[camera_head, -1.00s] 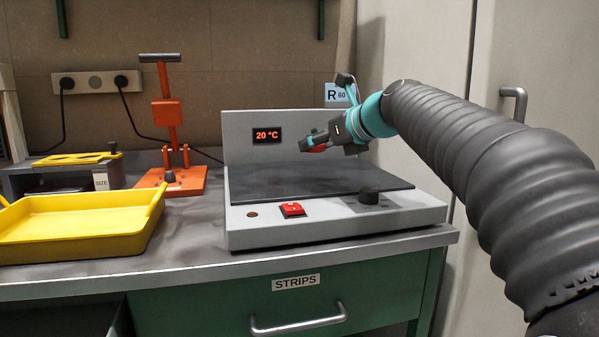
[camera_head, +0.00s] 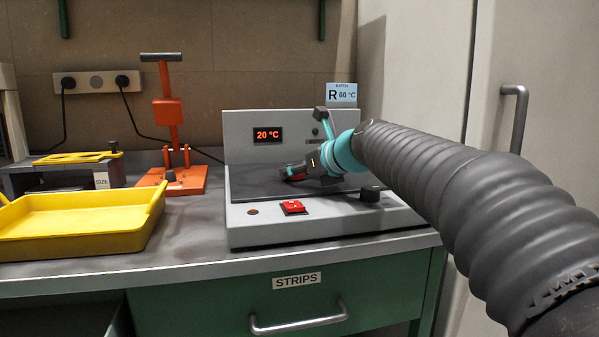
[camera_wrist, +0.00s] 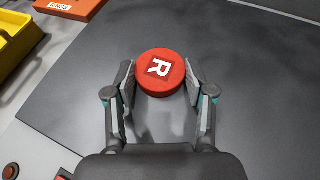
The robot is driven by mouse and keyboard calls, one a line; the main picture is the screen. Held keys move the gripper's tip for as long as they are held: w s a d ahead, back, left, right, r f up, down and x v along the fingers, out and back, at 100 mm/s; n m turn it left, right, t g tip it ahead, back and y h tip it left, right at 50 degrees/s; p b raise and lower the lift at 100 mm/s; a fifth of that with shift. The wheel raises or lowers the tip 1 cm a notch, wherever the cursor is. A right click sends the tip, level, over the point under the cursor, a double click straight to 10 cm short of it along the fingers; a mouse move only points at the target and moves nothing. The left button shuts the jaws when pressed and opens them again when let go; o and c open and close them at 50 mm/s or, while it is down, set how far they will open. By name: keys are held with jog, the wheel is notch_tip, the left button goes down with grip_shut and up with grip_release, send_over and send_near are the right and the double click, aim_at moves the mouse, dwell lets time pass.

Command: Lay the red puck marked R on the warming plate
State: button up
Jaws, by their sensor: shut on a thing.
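The red puck marked R (camera_wrist: 160,72) is between the two fingers of my gripper (camera_wrist: 160,82) in the wrist view, with its white R facing the camera. My gripper is shut on it. I cannot tell whether the puck touches the plate. The plate's display (camera_head: 267,135) reads 20 °C.
A red switch (camera_head: 293,207) and a black knob (camera_head: 370,194) sit on the plate's front. A yellow tray (camera_head: 80,240) and an orange press (camera_head: 171,180) stand to the left. A card (camera_head: 342,94) reading R 60 °C is behind. The plate's left part is clear.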

jog(key=shift+f, duration=0.1)
jog(key=o, duration=1.1)
jog(key=shift+r, duration=0.2)
jog(key=v, duration=1)
jog(key=shift+s+d, duration=0.15)
jog(key=shift+v, duration=0.8)
jog(key=shift+s+f, duration=0.1)
jog(key=shift+f, duration=0.05)
